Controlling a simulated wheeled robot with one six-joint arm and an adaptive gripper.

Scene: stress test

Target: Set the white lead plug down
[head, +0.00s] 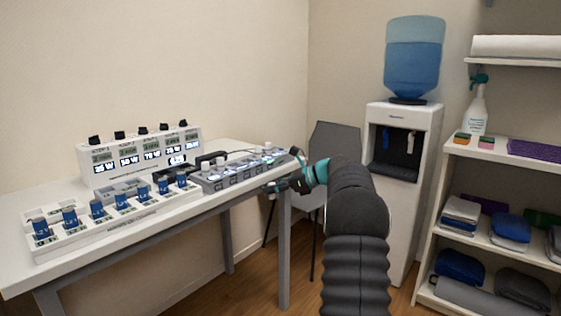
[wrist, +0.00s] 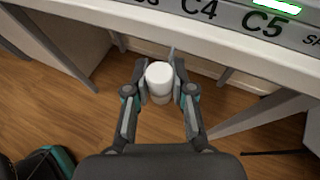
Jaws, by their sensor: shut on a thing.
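The white lead plug (wrist: 159,82) shows in the wrist view as a short white cylinder between the two fingers. My gripper (wrist: 161,85) is shut on it and holds it over the floor, in front of the table's front edge. In the head view my gripper (head: 284,172) is at the right end of the table, and I cannot make out the plug there. A grey strip with labels C4 and C5 (wrist: 235,15) lies on the table just beyond the gripper in the wrist view.
A grey chair (head: 335,140), a water dispenser (head: 400,125) and a shelf unit (head: 490,155) stand beyond my arm. Open floor lies below the gripper.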

